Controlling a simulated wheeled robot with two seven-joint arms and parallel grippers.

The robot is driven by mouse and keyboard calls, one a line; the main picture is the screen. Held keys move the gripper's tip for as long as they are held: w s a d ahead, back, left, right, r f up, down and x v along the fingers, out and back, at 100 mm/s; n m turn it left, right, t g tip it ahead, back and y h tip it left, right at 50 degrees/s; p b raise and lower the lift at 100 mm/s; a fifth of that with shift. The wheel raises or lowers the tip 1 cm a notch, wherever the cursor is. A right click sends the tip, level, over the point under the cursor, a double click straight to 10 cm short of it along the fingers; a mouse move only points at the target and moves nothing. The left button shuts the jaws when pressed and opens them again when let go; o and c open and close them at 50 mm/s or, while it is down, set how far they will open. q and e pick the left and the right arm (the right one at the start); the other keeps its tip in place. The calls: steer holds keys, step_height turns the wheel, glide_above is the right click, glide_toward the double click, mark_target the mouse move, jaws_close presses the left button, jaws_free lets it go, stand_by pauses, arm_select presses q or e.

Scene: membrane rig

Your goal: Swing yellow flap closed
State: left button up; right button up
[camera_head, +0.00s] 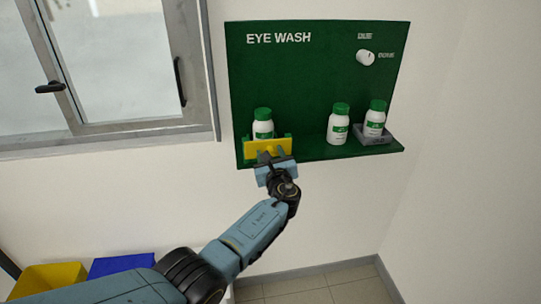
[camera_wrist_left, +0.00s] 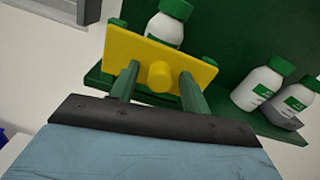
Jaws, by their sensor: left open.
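The yellow flap (camera_head: 251,151) is an upright-looking plate in front of the left bottle (camera_head: 263,126), between green side posts on the green eye wash shelf. In the left wrist view the flap (camera_wrist_left: 193,67) has a round yellow knob (camera_wrist_left: 160,76) and covers the bottle's lower part. My left gripper (camera_head: 270,156) is at the flap's front. In the left wrist view its fingers (camera_wrist_left: 159,88) are apart, one on each side of the knob. I cannot tell whether they touch the flap. My right gripper is not in view.
A second bottle (camera_head: 338,124) stands farther right on the shelf, and a third (camera_head: 375,117) stands in a grey holder (camera_head: 372,139). A white knob (camera_head: 366,58) is on the green back panel (camera_head: 300,80). A window (camera_head: 130,60) is at left; yellow and blue bins are below.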

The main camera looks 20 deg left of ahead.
arm_select(q)
steer(key=shift+s+d, duration=0.1)
steer(key=shift+s, duration=0.05)
steer(key=p+v, duration=0.1)
steer(key=v, duration=1.2)
steer(key=shift+p, duration=0.4)
steer(key=s+a+f+n+g+h+b, duration=0.1)
steer(key=s+f+n+g+h+b, duration=0.15)
steer(key=s+f, duration=0.8)
steer(key=s+a+f+n+g+h+b, duration=0.1)
steer(key=s+a+f+n+g+b, duration=0.2)
steer(key=f, duration=1.4)
steer(key=s+f+n+g+h+b, duration=0.1)
steer(key=s+f+n+g+h, duration=0.2)
steer(key=s+f, duration=0.75)
steer(key=s+a+f+n+g+h+b, duration=0.1)
steer(key=s+a+f+n+g+b, duration=0.1)
steer(key=s+f+n, duration=0.7)
steer(key=s+a+f+n+g+b, duration=0.3)
steer(key=s+f+n, duration=0.6)
steer(key=s, duration=1.3)
step_height(320, 180, down, 5)
steer(key=shift+a+f+g+h, duration=0.1)
steer(key=shift+a+g+h, duration=0.25)
steer(key=shift+a+g, duration=0.5)
